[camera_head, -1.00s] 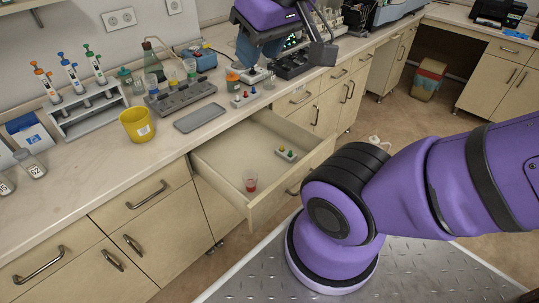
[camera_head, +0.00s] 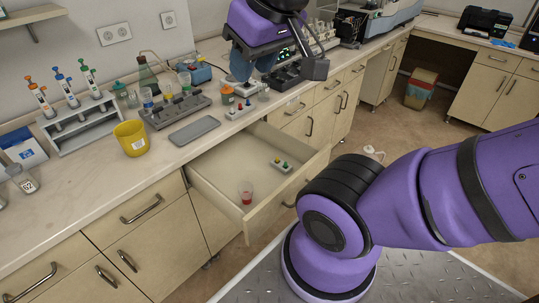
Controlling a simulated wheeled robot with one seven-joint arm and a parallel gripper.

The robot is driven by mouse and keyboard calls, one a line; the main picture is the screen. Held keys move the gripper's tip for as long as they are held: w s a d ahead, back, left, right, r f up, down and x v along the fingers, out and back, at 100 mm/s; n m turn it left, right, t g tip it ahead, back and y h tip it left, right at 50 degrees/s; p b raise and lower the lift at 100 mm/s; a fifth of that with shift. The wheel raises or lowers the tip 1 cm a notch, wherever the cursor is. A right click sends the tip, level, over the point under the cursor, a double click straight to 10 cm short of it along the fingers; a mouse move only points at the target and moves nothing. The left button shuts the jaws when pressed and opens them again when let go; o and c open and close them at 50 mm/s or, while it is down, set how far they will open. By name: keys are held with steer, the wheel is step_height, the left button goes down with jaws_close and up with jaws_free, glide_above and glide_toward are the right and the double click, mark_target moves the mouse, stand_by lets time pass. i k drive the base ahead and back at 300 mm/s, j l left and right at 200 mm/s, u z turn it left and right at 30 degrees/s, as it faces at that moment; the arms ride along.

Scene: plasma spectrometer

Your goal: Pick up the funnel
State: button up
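I cannot clearly make out a funnel. A small white object (camera_head: 373,152) lies low near the floor, right of the open drawer, too small to identify. My gripper (camera_head: 278,70) is over the back part of the counter, above dark equipment. One dark finger hangs at its right side. A blue shape (camera_head: 240,68) shows at its lower left, and I cannot tell whether it is part of the gripper or a separate thing. The fingertips are not clear enough to show whether they are open or shut.
An open drawer (camera_head: 222,182) juts out below the counter, holding a small cup with red contents (camera_head: 245,192) and a button block (camera_head: 281,165). On the counter stand a yellow beaker (camera_head: 131,138), a pipette rack (camera_head: 80,130), a grey tray (camera_head: 194,131) and a vial rack (camera_head: 178,108).

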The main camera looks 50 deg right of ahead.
mark_target(184, 79)
steer(key=i+l, duration=0.1)
steer(key=l, duration=0.45)
steer(key=i+l, duration=0.1)
steer(key=l, duration=0.45)
steer(key=i+l, duration=0.1)
steer(key=l, duration=0.4)
steer(key=u, duration=0.05)
